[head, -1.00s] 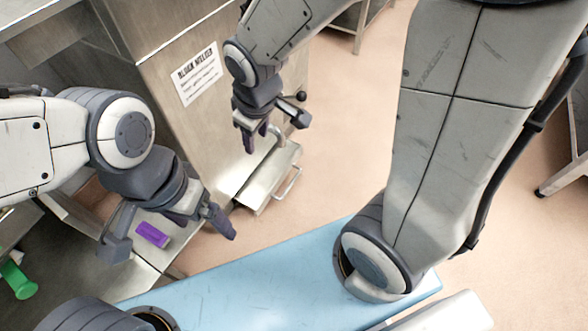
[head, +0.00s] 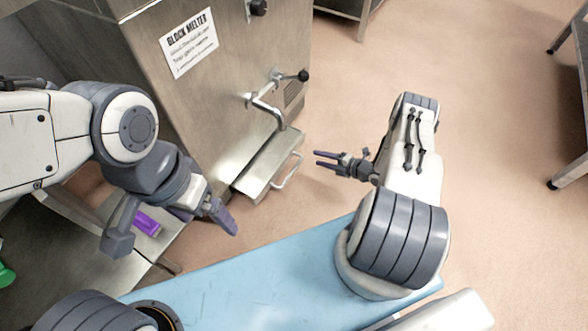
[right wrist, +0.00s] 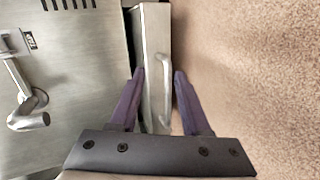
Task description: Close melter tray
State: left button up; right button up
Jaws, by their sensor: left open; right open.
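The melter tray (head: 262,168) is a steel drawer at the foot of the block melter (head: 205,95), with a bar handle (head: 287,171). It stands pulled out from the melter's front. In the right wrist view the tray (right wrist: 155,70) shows its handle (right wrist: 163,88) ahead of my fingers. My right gripper (head: 318,160) is open and empty, to the right of the tray handle and apart from it; its fingers (right wrist: 158,75) point toward the tray. My left gripper (head: 172,238) is open and empty, left of the tray near the steel table.
A lever with a black knob (head: 303,75) and a bent spout (head: 262,103) stick out above the tray. A purple block (head: 147,222) lies on the steel table at left. A green object (head: 5,273) is at the left edge. The floor right of the tray is clear.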

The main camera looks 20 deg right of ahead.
jog(key=n+t+y, duration=0.1)
jog(key=n+y, duration=0.1)
send_near(294, 167)
jog(key=b+x, duration=0.1)
jog(key=x, duration=0.2)
jog(key=b+x, duration=0.1)
jog(key=x, duration=0.2)
jog(key=f+b+x, duration=0.1)
jog(key=b+x, duration=0.1)
jog(key=x, duration=0.1)
jog(key=shift+w+a, duration=0.3)
jog(key=shift+c, duration=0.4)
grip_shut()
dwell(0.5)
